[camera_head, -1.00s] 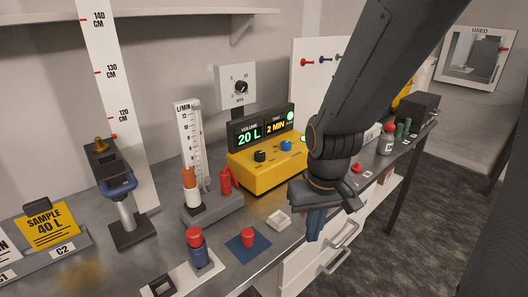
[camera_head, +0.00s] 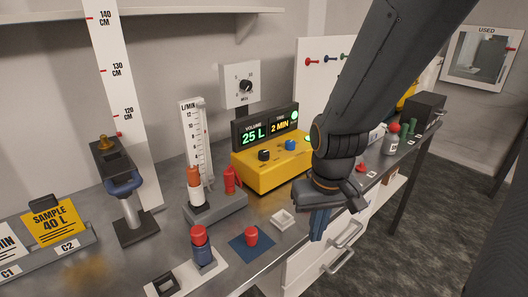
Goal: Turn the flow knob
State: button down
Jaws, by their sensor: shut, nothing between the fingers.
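The flow meter (camera_head: 196,135) stands upright on a grey base at mid-bench, with an "L/MIN" scale. A red knob (camera_head: 229,178) sits at the right of its base; I take this as the flow knob, though no label shows.
A white dish (camera_head: 283,220), a red-capped bottle (camera_head: 202,246) and a red piece (camera_head: 251,236) on a blue mat stand on the near bench. A tall ruler and pump stand left. Drawers lie below my gripper.

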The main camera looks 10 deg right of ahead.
aim_at(263, 154)
jog(key=z, duration=1.3)
jog(key=k, duration=0.5)
jog(key=u, duration=0.7)
jog(key=i, duration=1)
jog(key=u, duration=0.05)
